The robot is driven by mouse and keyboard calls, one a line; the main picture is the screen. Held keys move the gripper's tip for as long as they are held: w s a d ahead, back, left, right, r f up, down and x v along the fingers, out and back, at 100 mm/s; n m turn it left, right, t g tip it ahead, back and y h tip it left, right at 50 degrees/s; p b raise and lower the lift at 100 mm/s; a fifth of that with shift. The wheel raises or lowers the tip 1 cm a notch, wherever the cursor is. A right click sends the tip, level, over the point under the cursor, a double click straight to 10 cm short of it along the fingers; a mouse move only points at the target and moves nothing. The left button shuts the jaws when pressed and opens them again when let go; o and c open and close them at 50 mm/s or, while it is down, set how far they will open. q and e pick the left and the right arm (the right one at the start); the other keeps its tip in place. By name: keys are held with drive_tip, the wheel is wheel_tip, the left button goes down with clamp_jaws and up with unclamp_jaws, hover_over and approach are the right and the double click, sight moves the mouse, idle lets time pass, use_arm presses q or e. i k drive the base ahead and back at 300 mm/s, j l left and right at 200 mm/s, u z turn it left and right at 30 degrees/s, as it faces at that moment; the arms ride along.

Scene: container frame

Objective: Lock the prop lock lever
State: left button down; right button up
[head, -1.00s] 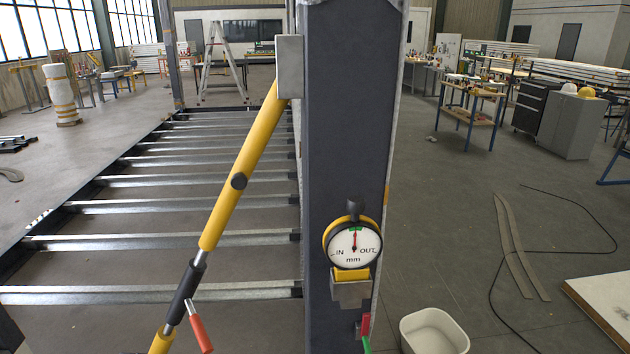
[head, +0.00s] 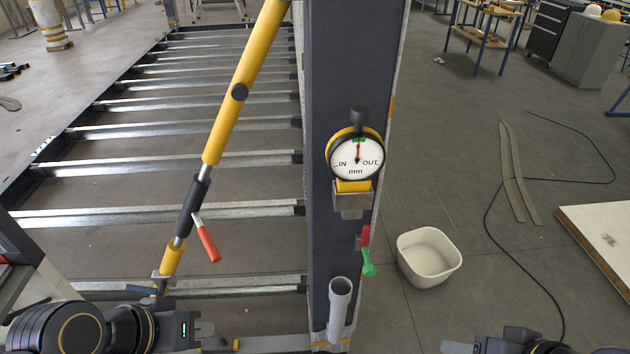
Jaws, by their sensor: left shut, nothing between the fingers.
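The yellow diagonal prop (head: 228,110) leans from the lower left up to the dark post. Its black collar (head: 192,208) carries a lever with a red handle (head: 208,242), which sticks out down and to the right, clear of the collar. My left gripper (head: 222,343) is low at the bottom left, below the lever and apart from it. It is shut with nothing in it. My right gripper (head: 458,347) only just enters at the bottom edge, right of the post, and its fingers are mostly cut off.
The dark post (head: 345,60) stands in the middle, bearing a dial gauge (head: 357,158) and a small red and green handle (head: 368,262). A grey tube (head: 339,305) stands near its foot. A white bin (head: 429,257) and a black cable (head: 515,275) lie on the floor to the right.

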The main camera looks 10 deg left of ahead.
sight(159, 293)
drive_tip(key=u, duration=1.7)
drive_tip(key=i+u, duration=0.9)
drive_tip(key=k, duration=0.1)
